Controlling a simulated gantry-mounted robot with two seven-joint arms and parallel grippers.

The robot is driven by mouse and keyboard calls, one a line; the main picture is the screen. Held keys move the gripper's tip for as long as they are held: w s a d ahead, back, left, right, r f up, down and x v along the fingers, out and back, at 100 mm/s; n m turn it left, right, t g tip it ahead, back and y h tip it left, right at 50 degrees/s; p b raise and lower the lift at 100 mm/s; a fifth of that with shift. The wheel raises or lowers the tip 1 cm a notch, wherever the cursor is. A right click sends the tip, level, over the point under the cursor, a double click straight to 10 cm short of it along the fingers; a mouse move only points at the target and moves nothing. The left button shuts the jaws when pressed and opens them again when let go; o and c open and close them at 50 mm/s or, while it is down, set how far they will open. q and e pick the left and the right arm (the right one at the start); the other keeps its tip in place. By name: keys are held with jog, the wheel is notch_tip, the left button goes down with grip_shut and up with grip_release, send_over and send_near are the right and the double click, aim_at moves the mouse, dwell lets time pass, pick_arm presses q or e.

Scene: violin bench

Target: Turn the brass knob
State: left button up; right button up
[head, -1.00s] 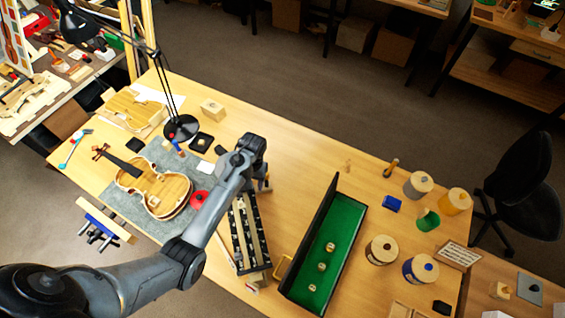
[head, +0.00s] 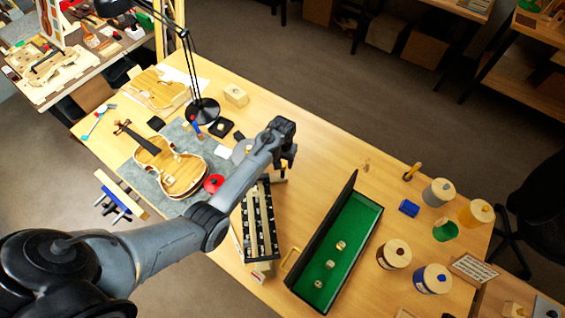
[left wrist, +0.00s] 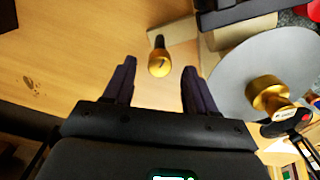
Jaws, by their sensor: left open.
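In the left wrist view a small brass knob (left wrist: 159,62) with a dark mark on its face and a dark stem sits between the tips of my left gripper (left wrist: 157,72). The fingers are open on either side of it, and I see a gap at both sides. A second, larger brass knob (left wrist: 268,95) stands on a pale grey disc (left wrist: 232,82) to the right, outside the fingers. In the head view my left gripper (head: 284,168) points down at the far end of a black slotted rack (head: 262,225); the small knob is hidden there. My right gripper is not in view.
A long green-lined tray (head: 362,222) holding brass pieces lies to the right of the rack. A violin (head: 178,172) lies on a grey mat to the left, near a red round item (head: 214,183). Several lidded jars stand at the right. The table beyond my gripper is mostly clear.

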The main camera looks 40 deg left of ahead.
pick_arm(q)
jog(key=shift+f, duration=0.85)
grip_shut()
